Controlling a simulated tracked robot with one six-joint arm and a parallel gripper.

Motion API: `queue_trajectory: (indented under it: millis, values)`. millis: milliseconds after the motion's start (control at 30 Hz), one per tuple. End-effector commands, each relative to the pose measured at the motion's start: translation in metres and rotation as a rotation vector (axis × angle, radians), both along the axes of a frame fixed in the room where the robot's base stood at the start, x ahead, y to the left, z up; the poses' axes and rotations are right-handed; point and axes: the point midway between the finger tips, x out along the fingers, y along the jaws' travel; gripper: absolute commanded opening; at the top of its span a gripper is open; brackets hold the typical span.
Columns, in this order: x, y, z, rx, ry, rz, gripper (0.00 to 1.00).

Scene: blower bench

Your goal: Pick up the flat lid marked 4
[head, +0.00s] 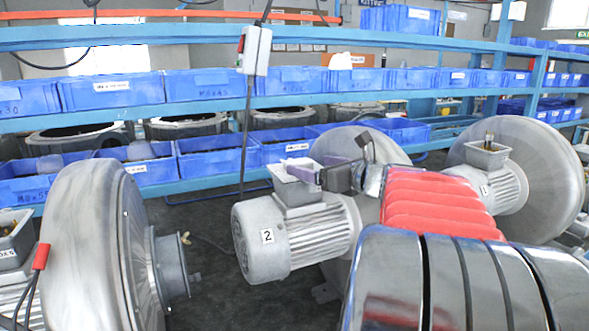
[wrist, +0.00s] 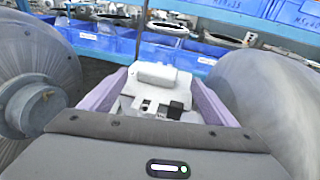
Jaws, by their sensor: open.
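No lid with a readable 4 shows in either view. My gripper (head: 335,177) is over the motor marked 2 (head: 318,235), at its terminal box (head: 297,190). A pale piece shows at the top of this box, partly hidden by a gripper finger; I cannot tell what it is. In the wrist view my gripper (wrist: 158,82) has its two purple fingers apart. A whitish block (wrist: 160,76) with dark parts on its near side shows between them. I cannot tell whether the fingers touch it.
A large grey blower disc (head: 93,250) stands at the left, with an open box (head: 12,240) beside it. The motor marked 1 (head: 490,187) and its disc stand at the right. Blue bins (head: 110,90) fill the rack behind. A grey switch box (head: 256,50) hangs on a cable.

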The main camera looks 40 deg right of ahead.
Motion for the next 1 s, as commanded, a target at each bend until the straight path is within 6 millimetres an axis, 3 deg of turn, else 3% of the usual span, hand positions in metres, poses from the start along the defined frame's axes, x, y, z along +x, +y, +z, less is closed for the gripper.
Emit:
queue_trajectory:
  millis: [400,933,1000]
  values:
    - [0.046,-0.002,-0.007,0.001,0.001,0.002,0.81]
    - [0.046,-0.002,-0.007,0.000,0.000,0.001,0.81]
    - [0.046,-0.002,-0.007,0.000,0.000,0.001,0.77]
